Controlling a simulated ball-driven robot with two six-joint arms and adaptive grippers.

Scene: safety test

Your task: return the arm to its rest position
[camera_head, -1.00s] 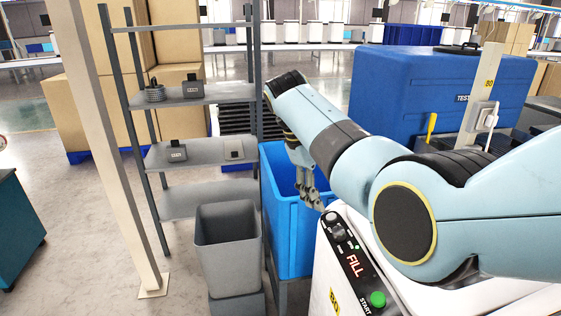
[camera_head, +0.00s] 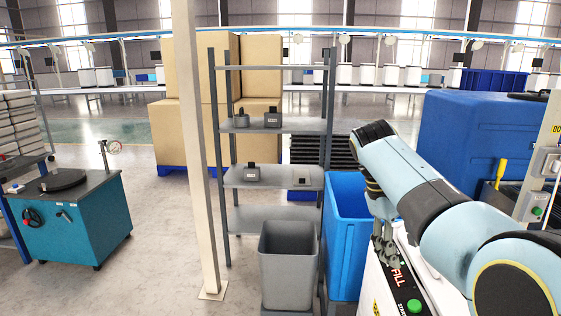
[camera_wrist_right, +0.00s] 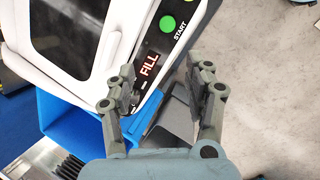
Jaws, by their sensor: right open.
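My right arm (camera_head: 405,178) comes in from the right in the head view. I cannot tell the exact gap to the panel. My left gripper is in neither view.
A blue bin (camera_head: 346,240) and a grey bin (camera_head: 288,262) stand left of the gripper. Behind them is a grey shelf rack (camera_head: 272,178) with small devices. A beige post (camera_head: 197,150) rises nearby. A large blue tank (camera_head: 470,130) stands behind the arm.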

